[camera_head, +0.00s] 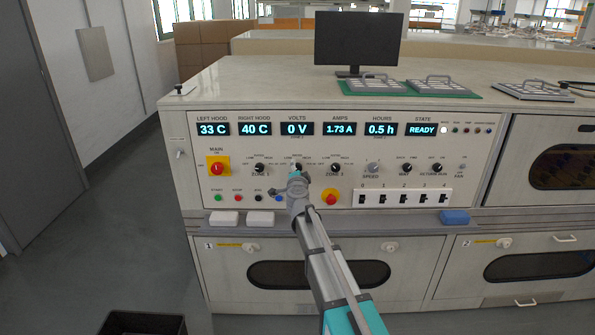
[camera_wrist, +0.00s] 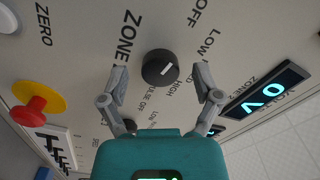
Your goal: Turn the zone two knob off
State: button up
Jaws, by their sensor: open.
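The zone two knob (camera_wrist: 156,70) is round and black with a short white pointer line. In the wrist view the line slants up and right, roughly toward the LOW marking; OFF is printed farther up. My gripper (camera_wrist: 161,72) is open, with one finger on each side of the knob and visible gaps; I cannot tell how deep the fingertips reach. In the head view my gripper (camera_head: 298,180) is in front of the zone two spot on the panel and hides most of that knob.
The zone 1 knob (camera_head: 259,168) and zone 3 knob (camera_head: 335,168) flank my gripper. A red button (camera_head: 330,197) sits below right, and a red main switch (camera_head: 218,167) is at left. The volts display (camera_head: 297,129) above reads 0 V. White and blue blocks lie on the ledge.

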jog(key=s, duration=1.1)
jog(key=shift+s+a, duration=0.25)
jog(key=shift+s, duration=0.15)
jog(key=s+f+n+g+y, duration=0.7)
jog(key=s+f+n+g, duration=0.35)
jog(key=s+n, duration=0.3)
jog(key=s+d+f+g+h, duration=0.3)
jog(key=s+d+f+g, duration=0.1)
jog(key=s+d, duration=0.35)
jog(key=s+d+f+g+h, duration=0.3)
jog(key=s+d+g, duration=0.1)
jog(key=s+d, duration=0.35)
notch_tip(320, 180, up, 17)
jog(key=a+p, duration=0.1)
jog(key=p, duration=1.7)
